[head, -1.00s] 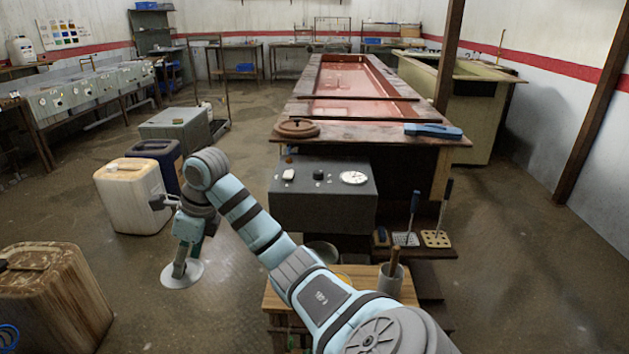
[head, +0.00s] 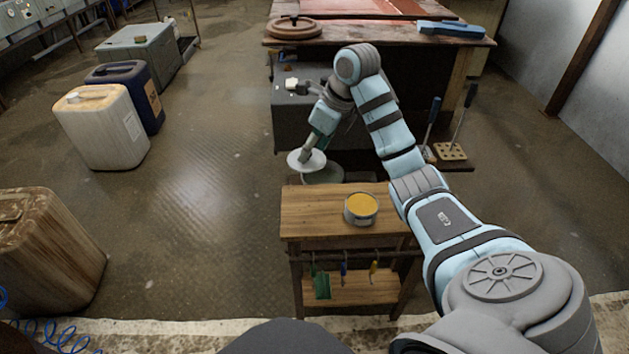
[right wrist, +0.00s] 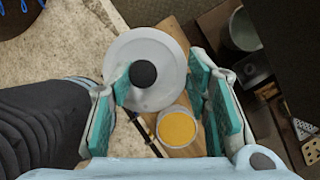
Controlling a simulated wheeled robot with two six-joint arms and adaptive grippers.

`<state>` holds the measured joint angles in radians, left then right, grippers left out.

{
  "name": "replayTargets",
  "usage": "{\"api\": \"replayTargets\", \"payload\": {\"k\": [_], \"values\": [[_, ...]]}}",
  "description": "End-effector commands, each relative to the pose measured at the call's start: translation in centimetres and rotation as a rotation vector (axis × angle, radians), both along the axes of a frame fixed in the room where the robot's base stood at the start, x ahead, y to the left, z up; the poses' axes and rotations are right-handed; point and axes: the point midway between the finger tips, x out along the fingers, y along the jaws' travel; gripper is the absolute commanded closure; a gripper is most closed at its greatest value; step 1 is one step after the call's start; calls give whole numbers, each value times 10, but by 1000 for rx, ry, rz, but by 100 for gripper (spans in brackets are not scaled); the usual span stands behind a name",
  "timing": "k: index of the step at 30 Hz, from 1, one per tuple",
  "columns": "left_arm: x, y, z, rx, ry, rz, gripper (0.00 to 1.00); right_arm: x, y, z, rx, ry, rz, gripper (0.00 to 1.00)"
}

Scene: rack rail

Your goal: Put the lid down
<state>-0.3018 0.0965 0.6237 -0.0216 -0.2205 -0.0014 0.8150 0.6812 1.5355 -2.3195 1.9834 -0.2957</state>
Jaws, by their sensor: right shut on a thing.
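The lid is a pale round disc with a dark knob; in the head view the lid (head: 298,165) hangs under my right gripper (head: 306,152), near the far left corner of the small wooden table (head: 303,218). My right gripper is shut on the lid at its knob. In the right wrist view the lid (right wrist: 163,45) shows with its knob between the fingers (right wrist: 158,86). An open tin of yellow stuff (head: 361,208) stands on the table, to the right of and nearer than the lid. My left gripper is not in view.
A round greenish vessel (head: 325,177) is partly hidden behind the lid. A dark grey control box (head: 290,130) stands behind the table. Tools (head: 322,284) hang under the tabletop. Jerrycans (head: 100,128) stand on the floor at left. The table's left front is clear.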

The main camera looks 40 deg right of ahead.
Motion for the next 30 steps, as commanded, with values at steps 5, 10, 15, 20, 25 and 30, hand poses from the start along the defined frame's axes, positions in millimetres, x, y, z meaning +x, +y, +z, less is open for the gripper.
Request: {"api": "replayTargets", "payload": {"k": [5,10,15,20,25,30], "values": [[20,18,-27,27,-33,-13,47,-3,-2,-79,1,9,-4,92],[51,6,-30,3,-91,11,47,-2,-1,-116,1,6,-1,92],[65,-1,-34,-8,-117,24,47,-2,0,-142,0,5,0,92],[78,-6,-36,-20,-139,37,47,-1,0,-164,-1,5,-1,92],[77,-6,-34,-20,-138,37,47,-1,0,-161,-1,4,0,93],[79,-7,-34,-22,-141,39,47,-1,0,-164,0,4,1,46]]}}
